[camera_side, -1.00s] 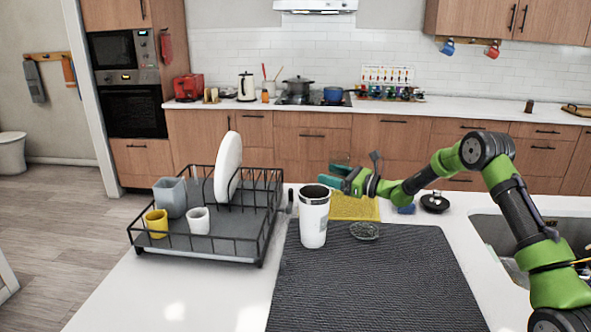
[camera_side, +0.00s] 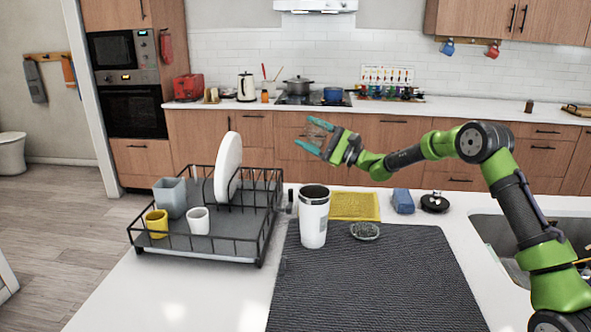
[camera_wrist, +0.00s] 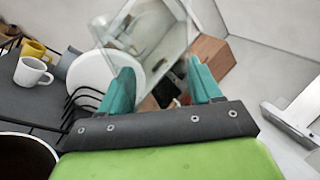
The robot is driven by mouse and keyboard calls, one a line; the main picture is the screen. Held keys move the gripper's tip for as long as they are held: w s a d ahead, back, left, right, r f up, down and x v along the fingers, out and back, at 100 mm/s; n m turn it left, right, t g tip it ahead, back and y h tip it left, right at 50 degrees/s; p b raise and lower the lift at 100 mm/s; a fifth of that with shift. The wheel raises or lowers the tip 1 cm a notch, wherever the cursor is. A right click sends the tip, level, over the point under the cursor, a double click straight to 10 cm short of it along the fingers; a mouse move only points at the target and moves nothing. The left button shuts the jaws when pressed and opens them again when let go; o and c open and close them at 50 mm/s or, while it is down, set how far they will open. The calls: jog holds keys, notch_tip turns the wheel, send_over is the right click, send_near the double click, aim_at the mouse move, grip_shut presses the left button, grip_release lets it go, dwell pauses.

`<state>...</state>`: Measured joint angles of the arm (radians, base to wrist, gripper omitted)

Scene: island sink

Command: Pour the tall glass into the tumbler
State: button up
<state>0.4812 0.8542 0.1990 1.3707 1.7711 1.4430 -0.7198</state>
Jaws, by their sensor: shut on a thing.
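The tumbler (camera_side: 313,222) is white with a dark top opening and stands upright on the dark ribbed mat. Its dark opening (camera_wrist: 22,158) also shows at the lower left of the wrist view. My gripper (camera_side: 316,135) is shut on the tall glass, its teal fingers on both sides of it. The tall glass (camera_wrist: 150,35) is clear and shows between and beyond the fingers in the wrist view. It is faint in the side view (camera_side: 318,130), where it appears above the tumbler's height and tilted. I cannot tell what it contains.
A dish rack (camera_side: 262,222) with a white plate (camera_side: 228,166), a yellow mug (camera_side: 156,223), a white mug (camera_side: 199,221) and a grey cup (camera_side: 170,197) stands to the left. A small round scrubber-like item (camera_side: 365,231), a yellow cloth (camera_side: 354,206) and a blue sponge (camera_side: 403,200) lie right of the tumbler.

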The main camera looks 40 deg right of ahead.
aim_at(308, 128)
jog(key=shift+n, duration=0.4)
notch_tip(308, 128, down, 4)
jog(key=shift+d+f, duration=0.1)
jog(key=shift+d, duration=0.05)
jog(key=shift+n+y, duration=0.3)
jog(key=shift+r+n+g+y, duration=0.15)
jog(key=shift+r+n+y, duration=0.15)
jog(key=shift+n, duration=0.3)
jog(key=shift+r+n+g+y, duration=0.2)
jog(key=shift+n+y, duration=0.1)
jog(key=shift+n, duration=0.3)
jog(key=r+n+g+y, duration=0.1)
jog(key=n, duration=0.2)
jog(key=s+a+r+n+g+y, duration=0.1)
jog(key=r+n+y, duration=0.1)
jog(key=n, duration=0.2)
jog(key=r+n+g+y, duration=0.1)
jog(key=n+g, duration=0.1)
jog(key=n, duration=0.2)
jog(key=shift+s+a+r+y, duration=0.25)
jog(key=shift+s+a+y, duration=0.05)
jog(key=shift+y, duration=0.1)
jog(key=shift+s+a+r+n+g+y, duration=0.15)
jog(key=shift+r+n+g+y, duration=0.2)
jog(key=shift+n, duration=0.5)
jog(key=shift+s+a+r+n+g+y, duration=0.15)
jog(key=shift+n+g, duration=0.25)
jog(key=shift+n, duration=0.45)
